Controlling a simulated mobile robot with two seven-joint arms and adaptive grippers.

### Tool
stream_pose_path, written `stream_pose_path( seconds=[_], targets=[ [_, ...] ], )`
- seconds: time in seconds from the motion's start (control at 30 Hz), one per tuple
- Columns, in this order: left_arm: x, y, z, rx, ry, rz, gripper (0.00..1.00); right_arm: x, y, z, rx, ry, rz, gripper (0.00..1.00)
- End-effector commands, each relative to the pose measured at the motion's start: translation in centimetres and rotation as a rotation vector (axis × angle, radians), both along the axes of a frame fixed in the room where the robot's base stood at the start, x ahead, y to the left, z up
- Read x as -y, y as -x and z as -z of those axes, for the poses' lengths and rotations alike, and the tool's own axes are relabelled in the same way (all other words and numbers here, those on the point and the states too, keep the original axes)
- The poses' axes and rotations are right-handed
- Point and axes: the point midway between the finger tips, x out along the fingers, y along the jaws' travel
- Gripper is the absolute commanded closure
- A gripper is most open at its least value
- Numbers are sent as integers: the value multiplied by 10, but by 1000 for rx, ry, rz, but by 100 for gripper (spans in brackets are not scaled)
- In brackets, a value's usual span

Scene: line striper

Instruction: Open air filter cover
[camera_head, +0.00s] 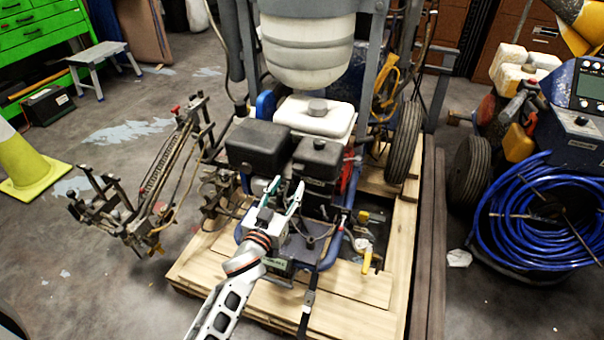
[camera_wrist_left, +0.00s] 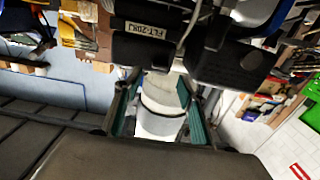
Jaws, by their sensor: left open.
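The line striper's engine stands on a wooden pallet (camera_head: 340,287). The air filter cover (camera_head: 316,160) appears to be the black box at the engine's right, with a round knob on top. It looks closed. A labelled black box, probably this cover (camera_wrist_left: 150,42), shows at the top of the left wrist view. A wider black box (camera_head: 256,146) sits to its left. My left gripper (camera_head: 288,184) has green fingers, open and empty, in front of and below the two boxes. Contact with the cover cannot be told. My right gripper is not in view.
A white tank (camera_head: 308,117) and a large hopper (camera_head: 308,48) rise behind the engine. A metal spray-arm frame (camera_head: 155,190) stands left, and a wheel (camera_head: 404,143) right. A coiled blue hose (camera_head: 530,220) lies farther right. Open floor shows at the left.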

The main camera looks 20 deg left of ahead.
Motion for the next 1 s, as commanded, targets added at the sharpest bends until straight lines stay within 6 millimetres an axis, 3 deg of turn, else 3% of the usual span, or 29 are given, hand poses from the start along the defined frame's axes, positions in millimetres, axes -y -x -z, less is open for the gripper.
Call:
stream_pose_path(
  seconds=[0.43,0.87,1.0],
  targets=[
    [2,-58,3,-3,-1,1,60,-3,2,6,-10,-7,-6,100],
    [2,-66,0,-1,-2,0,60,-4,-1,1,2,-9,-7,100],
    [2,-66,0,-1,-2,0,96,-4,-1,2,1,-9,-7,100]
  ],
)
